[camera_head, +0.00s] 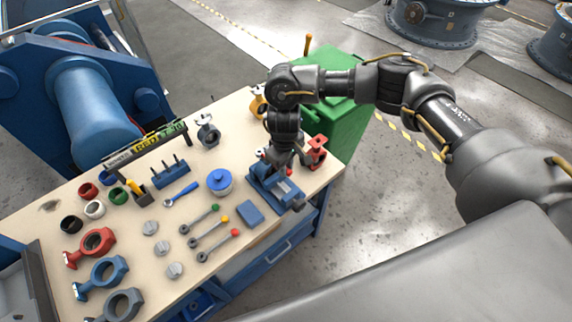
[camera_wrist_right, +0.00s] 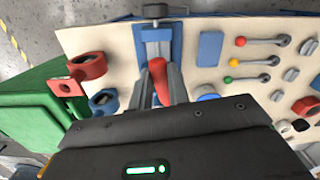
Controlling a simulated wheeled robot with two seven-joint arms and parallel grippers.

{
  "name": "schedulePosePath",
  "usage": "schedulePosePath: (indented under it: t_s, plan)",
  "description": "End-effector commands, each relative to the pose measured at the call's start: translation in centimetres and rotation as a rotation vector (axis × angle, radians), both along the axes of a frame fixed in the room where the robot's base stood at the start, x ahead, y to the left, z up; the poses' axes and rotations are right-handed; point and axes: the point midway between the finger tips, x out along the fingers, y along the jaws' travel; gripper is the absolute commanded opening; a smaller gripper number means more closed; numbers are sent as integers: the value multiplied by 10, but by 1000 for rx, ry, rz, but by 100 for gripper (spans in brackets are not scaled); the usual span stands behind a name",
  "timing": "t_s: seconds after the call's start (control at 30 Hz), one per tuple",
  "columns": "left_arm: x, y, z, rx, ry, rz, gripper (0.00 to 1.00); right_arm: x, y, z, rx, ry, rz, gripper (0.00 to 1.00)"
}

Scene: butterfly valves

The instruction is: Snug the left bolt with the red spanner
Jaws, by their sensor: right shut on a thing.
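My right gripper (camera_head: 277,168) points down over the blue vise (camera_head: 268,186) at the table's right end. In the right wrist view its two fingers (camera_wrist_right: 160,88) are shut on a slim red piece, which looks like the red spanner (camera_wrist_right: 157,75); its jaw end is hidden. In that view the vise (camera_wrist_right: 153,38) is just beyond the fingertips. I cannot make out the left bolt. A blue spanner (camera_head: 182,194) lies on the table. My left gripper is not in view.
A red part (camera_head: 316,150) stands right of the vise. A green cabinet (camera_head: 345,115) stands behind the table.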

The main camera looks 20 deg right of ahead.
Motion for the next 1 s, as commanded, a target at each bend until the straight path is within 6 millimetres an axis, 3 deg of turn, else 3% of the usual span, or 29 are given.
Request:
schedulePosePath:
  t_s: [0.47,1.0]
  plan:
    - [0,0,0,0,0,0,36,-2,0,-2,-3,6,-1,0]
    - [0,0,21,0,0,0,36,-9,9,-3,-4,10,-102,0]
